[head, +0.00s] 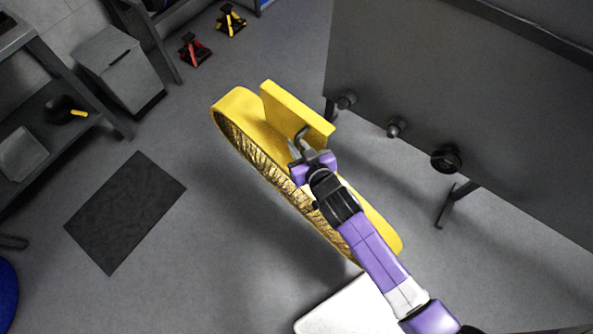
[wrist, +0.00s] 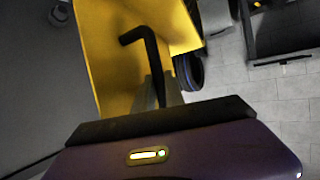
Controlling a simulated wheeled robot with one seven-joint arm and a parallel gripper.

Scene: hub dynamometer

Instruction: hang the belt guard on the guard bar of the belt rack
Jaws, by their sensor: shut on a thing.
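The belt guard (head: 240,108) is a long yellow shell with rounded ends, a mesh-like face and a flat upright plate. It hangs tilted in the air in the middle of the head view. My gripper (head: 303,148) is shut on the guard's dark bent handle, beside the plate. The wrist view shows the yellow guard (wrist: 112,75) ahead, with the black handle running down between the fingers of my gripper (wrist: 158,92). My arm covers part of the guard's lower end. I cannot make out with certainty the belt rack or its guard bar in either view.
A large dark grey panel (head: 450,80) with several dark round fittings (head: 446,158) stands close at the right. A shelf unit, a grey bin (head: 118,68) and a dark mat (head: 125,210) are at the left. Red (head: 194,50) and yellow (head: 231,21) stands sit at the back.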

